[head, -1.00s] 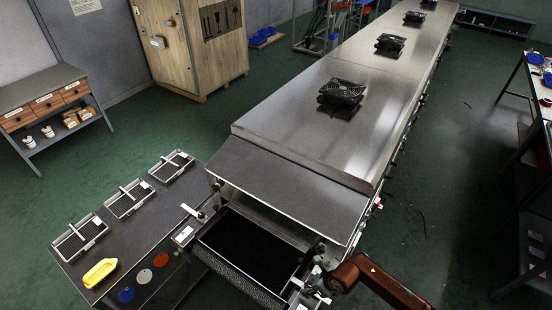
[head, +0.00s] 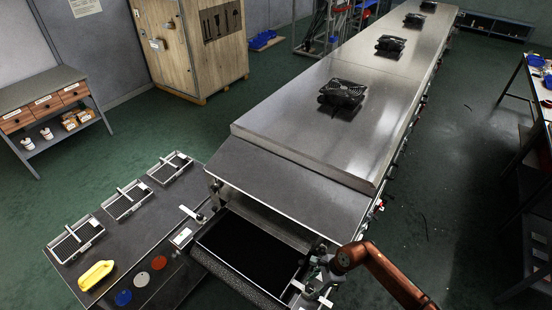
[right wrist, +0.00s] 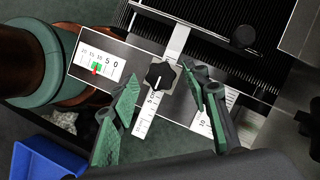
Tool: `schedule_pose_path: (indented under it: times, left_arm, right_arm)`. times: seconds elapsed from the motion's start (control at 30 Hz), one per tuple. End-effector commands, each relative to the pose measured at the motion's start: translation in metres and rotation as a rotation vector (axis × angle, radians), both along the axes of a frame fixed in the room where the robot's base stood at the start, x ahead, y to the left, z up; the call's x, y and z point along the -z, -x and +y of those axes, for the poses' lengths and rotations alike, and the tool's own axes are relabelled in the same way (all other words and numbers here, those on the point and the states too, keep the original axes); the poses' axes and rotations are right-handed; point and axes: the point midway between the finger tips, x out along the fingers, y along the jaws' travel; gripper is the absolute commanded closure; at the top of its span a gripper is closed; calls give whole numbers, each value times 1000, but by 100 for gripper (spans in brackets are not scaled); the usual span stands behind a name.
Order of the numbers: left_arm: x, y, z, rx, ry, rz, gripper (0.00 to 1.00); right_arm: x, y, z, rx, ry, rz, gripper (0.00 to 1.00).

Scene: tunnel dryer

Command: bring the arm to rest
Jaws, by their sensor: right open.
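My right gripper (head: 318,284) is at the near right corner of the dryer's infeed, on my reddish-brown arm. In the right wrist view my right gripper (right wrist: 163,78) is open, with its green-padded fingers spread. A black star knob (right wrist: 160,76) shows between the fingertips, on a white scale strip (right wrist: 152,108). The fingers look clear of the knob, but depth is hard to judge. The tunnel dryer (head: 300,115) runs away from me with several black fans on its steel top. My left gripper is not in view.
A dark infeed belt (head: 250,250) lies before the dryer. A gauge plate (right wrist: 97,66) and a blue bin (right wrist: 45,160) are close to the gripper.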

Motion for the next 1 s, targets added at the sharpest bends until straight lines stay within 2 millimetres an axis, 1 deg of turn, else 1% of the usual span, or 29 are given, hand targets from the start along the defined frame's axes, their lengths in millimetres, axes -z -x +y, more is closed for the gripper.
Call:
schedule_pose_path:
  times: [0.23, 0.3, 0.43, 0.77, 0.87, 1.0]
  left_arm:
    - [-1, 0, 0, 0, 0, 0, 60]
    - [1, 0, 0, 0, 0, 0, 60]
    - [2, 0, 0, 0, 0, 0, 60]
    - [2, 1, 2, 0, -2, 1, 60]
    - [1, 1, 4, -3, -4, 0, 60]
    - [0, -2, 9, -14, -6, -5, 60]
  right_arm:
    - [-2, -2, 1, -150, -1, -2, 57]
    - [-8, -3, -4, -147, 2, -4, 57]
    - [-13, -3, -5, -145, 1, -2, 57]
    - [-14, -3, -5, -144, 0, -1, 57]
    - [-14, -2, -3, -143, -5, 0, 57]
    - [-14, 3, 8, -142, -26, 6, 57]
